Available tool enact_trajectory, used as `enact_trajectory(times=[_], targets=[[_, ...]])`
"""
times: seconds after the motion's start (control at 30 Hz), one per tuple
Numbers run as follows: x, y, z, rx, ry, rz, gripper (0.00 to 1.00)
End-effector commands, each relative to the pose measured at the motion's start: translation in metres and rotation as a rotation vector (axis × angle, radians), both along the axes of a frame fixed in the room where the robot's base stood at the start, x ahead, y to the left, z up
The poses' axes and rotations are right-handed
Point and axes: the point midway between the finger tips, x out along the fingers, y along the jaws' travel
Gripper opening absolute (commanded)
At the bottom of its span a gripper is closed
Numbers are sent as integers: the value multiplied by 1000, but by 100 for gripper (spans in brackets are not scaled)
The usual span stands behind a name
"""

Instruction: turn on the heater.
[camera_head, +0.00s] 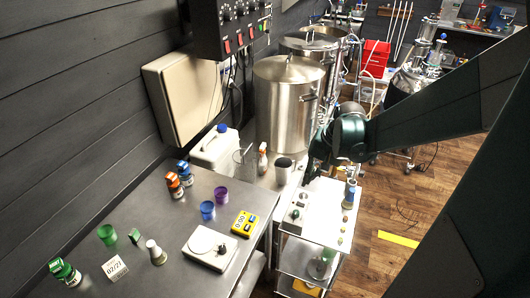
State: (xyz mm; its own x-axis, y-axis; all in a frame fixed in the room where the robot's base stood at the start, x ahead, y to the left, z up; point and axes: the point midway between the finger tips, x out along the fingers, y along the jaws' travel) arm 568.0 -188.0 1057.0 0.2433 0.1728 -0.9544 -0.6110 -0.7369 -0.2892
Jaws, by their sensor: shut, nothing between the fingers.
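I cannot tell for sure which device is the heater. A white flat device with a round plate and a dark knob (210,247) lies on the steel table. A black control panel with knobs and red and green switches (237,25) hangs on the wall. My gripper (307,182) is shut and empty, pointing down over the far end of the cart, above and beyond the pale box. Its fingertips are small and dark, and I cannot tell whether they touch anything.
The steel table (150,205) holds cups, bottles and a yellow timer (244,224). A large steel pot (286,105) and a grey cup (284,168) stand behind.

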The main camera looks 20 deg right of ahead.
Motion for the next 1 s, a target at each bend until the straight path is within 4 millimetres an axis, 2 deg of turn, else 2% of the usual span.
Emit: enact_trajectory(times=[0.2,0.4,1.0], targets=[[5,-20,-15,38,24,-45,0],[6,-29,-24,60,37,-64,0],[6,-31,-27,65,41,-69,0]])
